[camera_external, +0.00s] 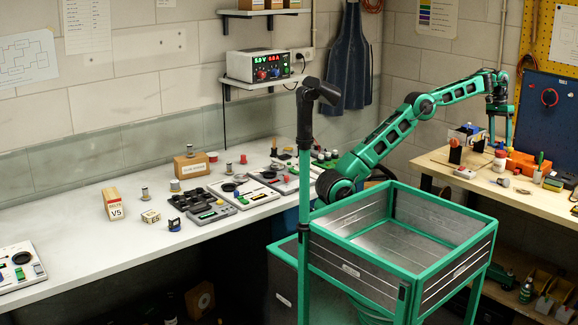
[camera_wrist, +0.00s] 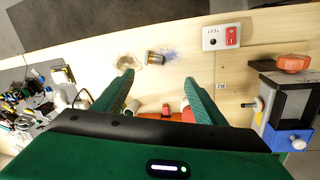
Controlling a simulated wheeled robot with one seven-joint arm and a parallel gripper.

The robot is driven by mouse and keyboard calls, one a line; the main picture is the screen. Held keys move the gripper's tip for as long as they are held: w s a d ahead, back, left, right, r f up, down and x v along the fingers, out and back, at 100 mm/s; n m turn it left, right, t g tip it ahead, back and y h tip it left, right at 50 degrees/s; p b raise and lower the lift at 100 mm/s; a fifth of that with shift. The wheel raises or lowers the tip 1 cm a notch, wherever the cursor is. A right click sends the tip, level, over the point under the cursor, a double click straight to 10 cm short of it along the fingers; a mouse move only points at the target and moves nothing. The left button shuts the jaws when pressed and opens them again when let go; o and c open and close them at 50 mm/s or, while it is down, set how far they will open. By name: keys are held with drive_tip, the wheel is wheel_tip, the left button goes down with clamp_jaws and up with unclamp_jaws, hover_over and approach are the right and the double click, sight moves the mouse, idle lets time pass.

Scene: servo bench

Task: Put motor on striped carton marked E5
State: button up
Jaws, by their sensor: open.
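The motor, a short silver and dark cylinder with a brassy end, lies on its side on the right wooden bench (camera_external: 503,182). It shows in the wrist view (camera_wrist: 156,58) just beyond and between my fingertips, apart from them. My gripper (camera_external: 499,133) is open and empty, pointing down above that bench; both green fingers show in the wrist view (camera_wrist: 159,77). The small carton marked E5 (camera_external: 150,216) stands on the pale left bench near its front edge. Its top looks bare, and its stripes are too small to make out clearly.
A taller V5 carton (camera_external: 115,207) and small metal cylinders (camera_external: 144,193) stand near E5. Trays (camera_external: 209,213) lie to its right. A switch box (camera_wrist: 222,37) and a vise (camera_wrist: 285,100) flank the motor's area. My green-framed bin stands between the benches.

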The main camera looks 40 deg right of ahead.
drive_tip(key=s, duration=0.2)
hover_over(499, 179)
wheel_tip(499, 179, down, 11)
drive_tip(key=shift+d+r, duration=0.1)
drive_tip(key=shift+d, duration=0.05)
drive_tip(key=shift+s+f, duration=0.25)
drive_tip(key=shift+f, duration=0.65)
drive_tip(key=shift+s+f, duration=0.2)
drive_tip(key=shift+f, duration=0.7)
drive_tip(key=shift+s+f, duration=0.25)
drive_tip(key=shift+f, duration=0.65)
drive_tip(key=c, duration=1.3)
drive_tip(key=shift+r, duration=0.1)
